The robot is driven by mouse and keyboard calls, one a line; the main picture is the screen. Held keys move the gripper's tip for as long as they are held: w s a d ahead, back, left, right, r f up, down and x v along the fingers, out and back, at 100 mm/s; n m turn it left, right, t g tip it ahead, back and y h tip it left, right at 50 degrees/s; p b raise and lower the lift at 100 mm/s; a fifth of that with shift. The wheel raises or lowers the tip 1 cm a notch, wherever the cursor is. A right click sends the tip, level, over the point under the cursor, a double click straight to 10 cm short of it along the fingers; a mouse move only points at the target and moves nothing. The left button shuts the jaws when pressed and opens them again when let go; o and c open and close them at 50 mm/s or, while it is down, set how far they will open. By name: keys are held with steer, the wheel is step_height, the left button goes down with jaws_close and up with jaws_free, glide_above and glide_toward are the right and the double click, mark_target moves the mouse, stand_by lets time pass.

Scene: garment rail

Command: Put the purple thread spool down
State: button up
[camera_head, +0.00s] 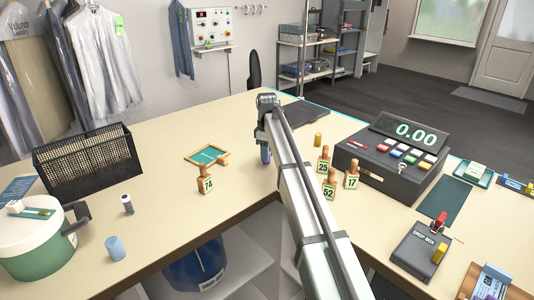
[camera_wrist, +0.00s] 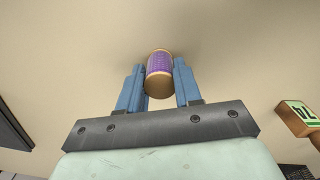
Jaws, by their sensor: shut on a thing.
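The purple thread spool (camera_wrist: 159,66) with tan ends is between the two blue fingers of my gripper (camera_wrist: 159,88) in the wrist view. The fingers are shut on it from both sides. Plain beige counter surface lies behind it in that view; I cannot tell whether the spool touches the counter. In the head view a small purple part of the spool (camera_head: 265,153) shows beside my arm, over the counter (camera_head: 180,187). My arm hides most of my gripper there.
Numbered wooden stamps, 74 (camera_head: 205,180), 25 (camera_head: 323,162), 52 (camera_head: 329,186) and 17 (camera_head: 351,175), stand around my arm. A green-centred wooden frame (camera_head: 190,157) lies left. A cash register (camera_head: 350,157) stands right. A black basket (camera_head: 84,165) is far left.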

steer(key=o, duration=1)
step_height(320, 180, up, 12)
steer(key=shift+r, duration=0.1)
